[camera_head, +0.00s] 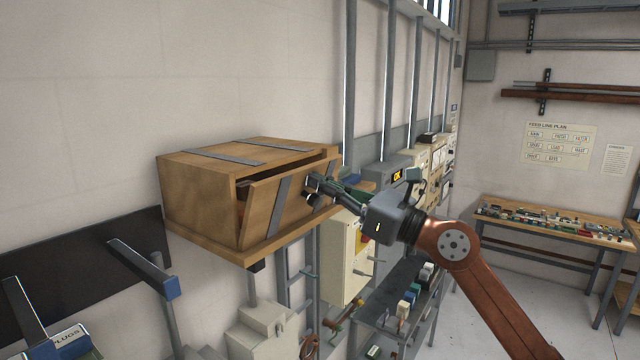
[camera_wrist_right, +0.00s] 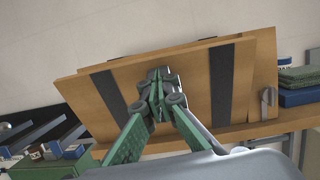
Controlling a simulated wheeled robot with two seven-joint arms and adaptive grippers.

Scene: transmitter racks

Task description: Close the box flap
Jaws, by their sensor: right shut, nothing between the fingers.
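The wooden box (camera_head: 207,195) is mounted on the wall, with grey metal straps across its top. The flap (camera_wrist_right: 190,92) fills the middle of the right wrist view, with two dark straps. My right gripper (camera_head: 312,188) is at the right part of the flap. In the right wrist view its closed fingertips (camera_wrist_right: 157,80) are at the flap's face; contact is hard to tell. My left gripper is not in view.
A cream cabinet (camera_head: 338,258) and a grey shelf with small parts stand below and right of the box. A dark wall panel with blue-tipped brackets (camera_head: 148,268) is at left. A workbench (camera_head: 550,225) with parts stands at the far right.

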